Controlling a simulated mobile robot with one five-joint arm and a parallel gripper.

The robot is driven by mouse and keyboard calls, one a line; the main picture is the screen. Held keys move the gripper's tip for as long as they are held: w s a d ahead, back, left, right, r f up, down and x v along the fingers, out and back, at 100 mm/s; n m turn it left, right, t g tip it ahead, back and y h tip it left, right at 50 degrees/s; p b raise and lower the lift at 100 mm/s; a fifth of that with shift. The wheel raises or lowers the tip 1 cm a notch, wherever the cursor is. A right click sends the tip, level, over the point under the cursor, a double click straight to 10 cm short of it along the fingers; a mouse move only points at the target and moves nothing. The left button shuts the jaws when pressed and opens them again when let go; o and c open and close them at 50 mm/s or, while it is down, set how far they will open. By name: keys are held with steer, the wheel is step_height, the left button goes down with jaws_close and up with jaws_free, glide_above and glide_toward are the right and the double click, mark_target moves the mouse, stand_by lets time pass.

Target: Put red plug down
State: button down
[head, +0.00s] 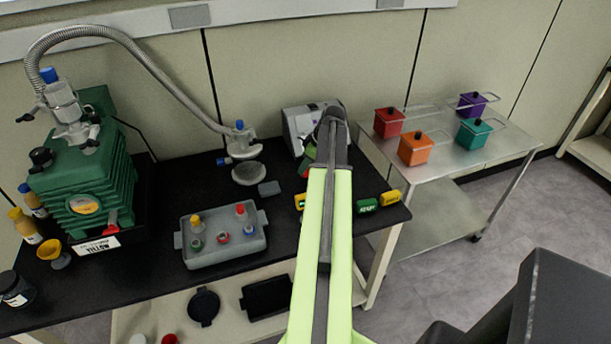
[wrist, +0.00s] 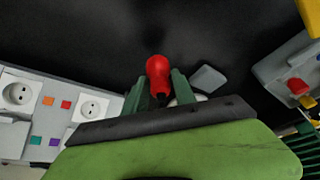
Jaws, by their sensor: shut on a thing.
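The red plug (wrist: 158,75) has a rounded head and sits between the two dark green fingers of my gripper (wrist: 157,88) in the wrist view. My gripper is shut on it. The black table top (wrist: 110,35) lies beyond the plug; I cannot tell the gap between them. In the head view my arm reaches over the right part of the black table (head: 140,275), hiding most of the gripper. A small red patch beside the arm, in front of the grey device, may be the plug.
A grey tray (head: 182,241) with several small coloured pieces stands left of my arm. A grey device (head: 299,121) is behind it. A metal cart (head: 500,150) with coloured boxes stands at right.

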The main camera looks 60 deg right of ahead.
mark_target(308, 169)
step_height(308, 169, down, 4)
steer(key=b, duration=0.3)
steer(key=shift+r, duration=0.25)
steer(key=shift+f, duration=0.15)
steer(key=c, duration=1)
jaws_free()
steer(key=p+v, duration=1.1)
steer(key=v, duration=0.1)
